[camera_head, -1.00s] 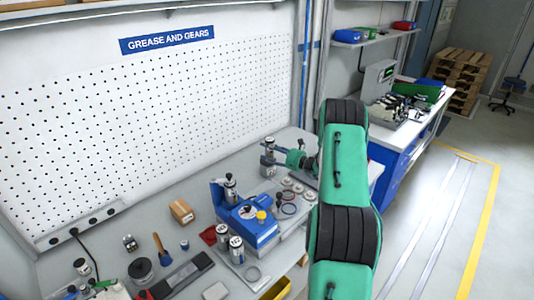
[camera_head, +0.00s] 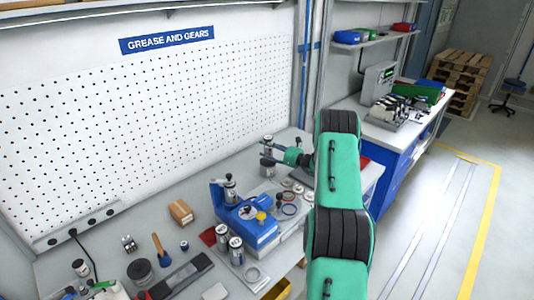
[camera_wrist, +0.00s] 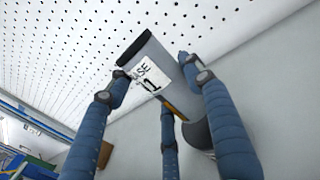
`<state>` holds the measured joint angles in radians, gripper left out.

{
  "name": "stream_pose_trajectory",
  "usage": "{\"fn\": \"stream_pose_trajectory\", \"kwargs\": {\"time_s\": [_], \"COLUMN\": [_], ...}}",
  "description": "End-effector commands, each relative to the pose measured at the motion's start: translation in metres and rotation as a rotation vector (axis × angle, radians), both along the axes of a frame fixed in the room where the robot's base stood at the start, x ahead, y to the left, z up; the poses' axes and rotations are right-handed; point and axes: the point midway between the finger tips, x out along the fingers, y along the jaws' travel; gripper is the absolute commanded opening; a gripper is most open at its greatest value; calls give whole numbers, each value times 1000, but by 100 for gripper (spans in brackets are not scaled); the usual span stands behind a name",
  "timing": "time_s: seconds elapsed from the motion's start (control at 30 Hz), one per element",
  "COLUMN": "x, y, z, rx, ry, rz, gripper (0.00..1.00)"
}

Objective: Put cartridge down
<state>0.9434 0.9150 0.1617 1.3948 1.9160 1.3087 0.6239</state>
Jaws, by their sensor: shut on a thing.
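My gripper (camera_head: 268,155) is at the far right part of the bench, reaching left from my green arm. Its dark fingers are around a grey, silver-looking cartridge (camera_head: 267,170), which stands roughly upright by the pegboard's right end. In the wrist view the blue fingers (camera_wrist: 165,105) are around the cartridge (camera_wrist: 148,65), whose white label shows part of the word "GREASE" and a "1". The fingers hide part of it. Whether its base touches the bench cannot be told.
A blue device (camera_head: 250,232) with a metal cylinder stands mid-bench. Silver cans (camera_head: 236,250) stand in front of it, and rings (camera_head: 289,210) lie to its right. A cardboard box (camera_head: 181,212) is behind left. The pegboard (camera_head: 150,120) rises close behind.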

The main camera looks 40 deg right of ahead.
Motion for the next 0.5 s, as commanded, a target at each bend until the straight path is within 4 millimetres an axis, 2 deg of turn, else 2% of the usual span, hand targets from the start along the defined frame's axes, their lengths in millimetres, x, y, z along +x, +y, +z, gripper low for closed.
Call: {"fn": "stream_pose_trajectory", "kwargs": {"time_s": [0.1,0.2,0.5], "x": [0,0,0], "y": [0,0,0], "z": [-15,-22,-22], "rx": [1,1,0], "ry": [0,0,-1], "rz": [0,0,0], "gripper": [19,19,19]}}
